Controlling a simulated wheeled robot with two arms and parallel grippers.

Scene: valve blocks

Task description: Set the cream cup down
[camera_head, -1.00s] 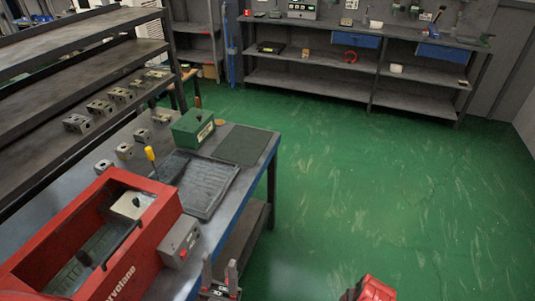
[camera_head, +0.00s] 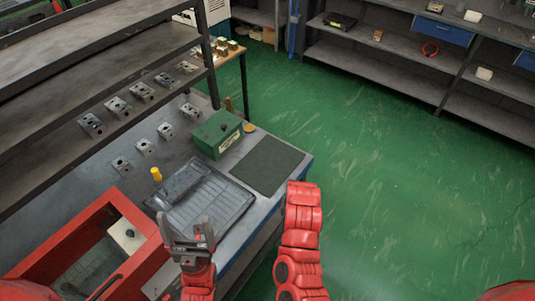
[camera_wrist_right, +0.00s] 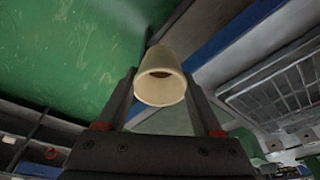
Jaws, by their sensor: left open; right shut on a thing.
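The cream cup (camera_wrist_right: 160,62) shows in the right wrist view, between the two dark fingers of my right gripper (camera_wrist_right: 160,90), which is shut on it. The cup's open mouth faces the wrist camera, and its inside looks empty. The green floor and the bench edge show behind it. In the head view the cup and my right gripper cannot be made out. My left gripper (camera_head: 188,228) is open and empty, over the near edge of the black tray.
The bench holds a black ribbed tray (camera_head: 228,207), a dark green mat (camera_head: 268,165), a green box (camera_head: 217,132), a red machine bin (camera_head: 70,238) and several grey valve blocks (camera_head: 145,147). A shelf rack (camera_head: 105,65) stands over the left side. The mat is bare.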

